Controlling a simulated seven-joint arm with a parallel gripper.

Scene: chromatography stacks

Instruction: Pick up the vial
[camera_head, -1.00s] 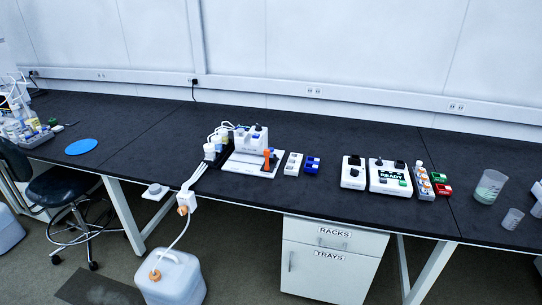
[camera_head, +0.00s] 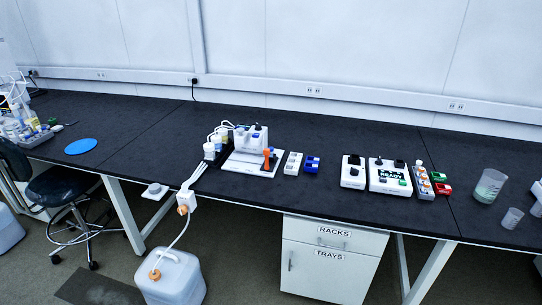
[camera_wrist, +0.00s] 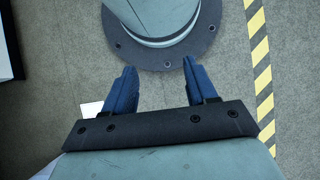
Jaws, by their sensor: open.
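My gripper (camera_wrist: 159,66) shows only in the wrist view. Its two blue fingers are spread apart with nothing between them, above the grey floor and away from the bench top. No vial shows in the wrist view. In the head view, a small rack (camera_head: 424,183) with orange-capped and white-capped items that may be vials stands right of the READY device. More small bottles or vials stand in a tray at the far left (camera_head: 32,132). They are too small to tell which one is the task's vial.
The READY device (camera_head: 390,177) and a white pump-like unit (camera_head: 250,137) stand on the black bench (camera_head: 330,145). Beakers (camera_head: 489,186) stand at the right. A stool (camera_head: 62,185) and a white jug (camera_head: 178,280) are on the floor. The back of the bench is mostly clear.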

